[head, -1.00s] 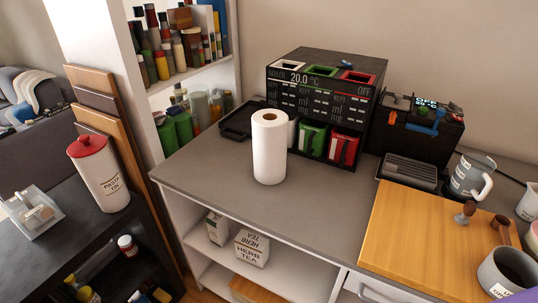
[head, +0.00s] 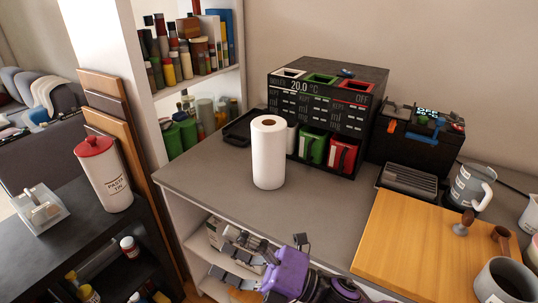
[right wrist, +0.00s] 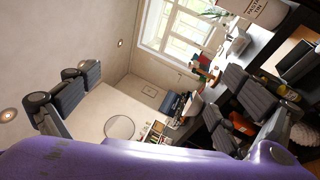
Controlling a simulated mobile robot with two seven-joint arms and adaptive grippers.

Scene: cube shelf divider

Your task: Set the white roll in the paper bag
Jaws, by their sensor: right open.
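The white roll (head: 268,152) stands upright on the grey counter (head: 218,184), with a brown core showing at its top. My right gripper (head: 224,254) is in front of the counter, below and apart from the roll, with its purple body to the right and its fingers pointing left. Its fingers are spread with nothing between them, as the right wrist view (right wrist: 163,82) also shows. I cannot make out a paper bag in either view. My left gripper is out of view.
A black dispenser (head: 325,118) stands behind the roll. A wooden board (head: 410,245) with cups lies at right. A red-lidded pasta tin (head: 105,178) stands on a dark shelf unit at left. My right gripper hides part of the lower shelf. The counter around the roll is mostly clear.

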